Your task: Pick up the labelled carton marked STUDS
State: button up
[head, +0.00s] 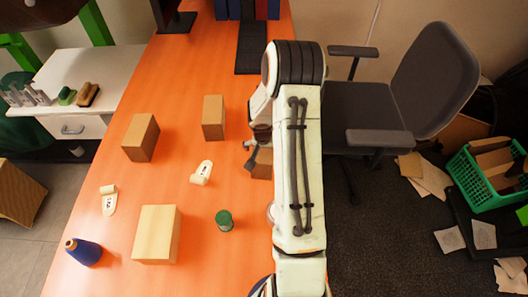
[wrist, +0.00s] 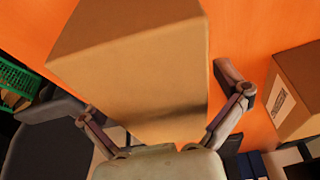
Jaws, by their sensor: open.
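A plain brown carton (wrist: 140,70) fills the middle of the wrist view, between the open fingers of my gripper (wrist: 163,108). None of its visible faces shows a label. In the head view my gripper (head: 251,150) is low over the orange table, beside a carton (head: 262,163) partly hidden by my arm. A second carton (wrist: 297,90) at the right of the wrist view bears a white label, too small to read. Other cartons in the head view are at the back (head: 213,117), at left (head: 141,137) and a paler one in front (head: 158,234). I cannot tell which reads STUDS.
Two cream tags (head: 202,172) (head: 109,200), a green spool (head: 224,220) and a blue cone (head: 83,251) lie or stand among the cartons. A dark monitor stand (head: 178,22) and binders (head: 247,9) are at the back. An office chair (head: 405,95) stands right of the table.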

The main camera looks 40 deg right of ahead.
dwell(0.3)
jog(key=c, duration=1.2)
